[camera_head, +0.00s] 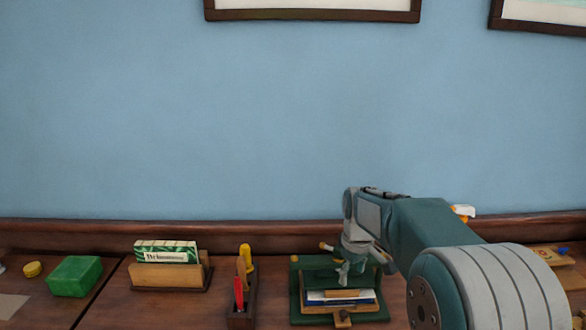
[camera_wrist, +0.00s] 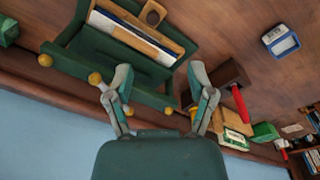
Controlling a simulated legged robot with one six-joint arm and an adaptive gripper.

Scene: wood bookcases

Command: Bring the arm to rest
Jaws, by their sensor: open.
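My gripper (camera_wrist: 160,82) is in the lower middle of the wrist view, its two fingers spread apart with nothing between them. In the head view my gripper (camera_head: 343,268) hangs at the end of my teal and grey arm, in front of and over a green tray stand (camera_head: 295,300). The stand also shows in the wrist view (camera_wrist: 72,45), at the upper left, with papers and a wooden-edged drawer in it. The left finger looks close to a yellow knob of the stand; I cannot tell whether they touch.
Left of the stand are a pen holder (camera_head: 241,315) with red and yellow items, a wooden card holder (camera_head: 170,276) and a green box (camera_head: 75,276). A blue and white object (camera_wrist: 281,41) lies on the wood. The blue wall (camera_head: 280,120) stands behind; framed pictures hang above.

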